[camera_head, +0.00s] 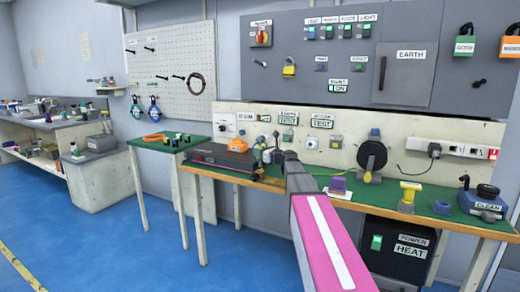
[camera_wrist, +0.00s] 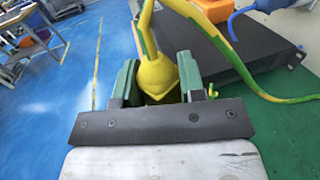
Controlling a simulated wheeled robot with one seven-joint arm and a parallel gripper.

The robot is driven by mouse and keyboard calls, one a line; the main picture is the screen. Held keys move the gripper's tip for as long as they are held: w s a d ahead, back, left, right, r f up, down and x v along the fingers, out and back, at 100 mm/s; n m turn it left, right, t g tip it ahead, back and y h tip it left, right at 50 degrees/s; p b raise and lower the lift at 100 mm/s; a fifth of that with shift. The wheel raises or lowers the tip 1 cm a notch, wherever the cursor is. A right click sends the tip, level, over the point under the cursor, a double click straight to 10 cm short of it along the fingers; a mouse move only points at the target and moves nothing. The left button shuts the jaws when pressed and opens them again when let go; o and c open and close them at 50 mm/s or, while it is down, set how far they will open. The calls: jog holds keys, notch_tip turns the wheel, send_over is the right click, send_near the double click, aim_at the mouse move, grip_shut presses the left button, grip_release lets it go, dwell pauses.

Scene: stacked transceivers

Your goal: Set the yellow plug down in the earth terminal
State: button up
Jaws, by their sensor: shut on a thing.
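The yellow plug (camera_wrist: 156,74) sits between the two green jaws of my gripper (camera_wrist: 157,82) in the wrist view, and the jaws are shut on it. A green-and-yellow striped cable (camera_wrist: 228,66) runs from the plug and curves to the right. In the head view my gripper (camera_head: 272,155) is small, at the right end of the dark transceiver stack (camera_head: 222,160); I cannot make out the plug there. A grey cabinet door labelled EARTH (camera_head: 408,72) is on the wall panel. I cannot pick out the earth terminal in either view.
A blue lead (camera_wrist: 232,22) and the black transceiver casing (camera_wrist: 250,38) lie close by in the wrist view. The bench's green mat (camera_head: 420,198) holds a purple block (camera_head: 338,186), a yellow-topped item (camera_head: 409,192) and a black reel (camera_head: 373,156). Blue floor is open in front.

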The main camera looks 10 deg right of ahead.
jog(key=shift+f, duration=0.45)
jog(key=shift+f, duration=2.25)
dwell(1.1)
jog(key=o, duration=1)
jog(key=shift+o, duration=0.2)
jog(key=v, duration=1)
jog(key=shift+s+d, duration=0.25)
jog(key=shift+s, duration=0.05)
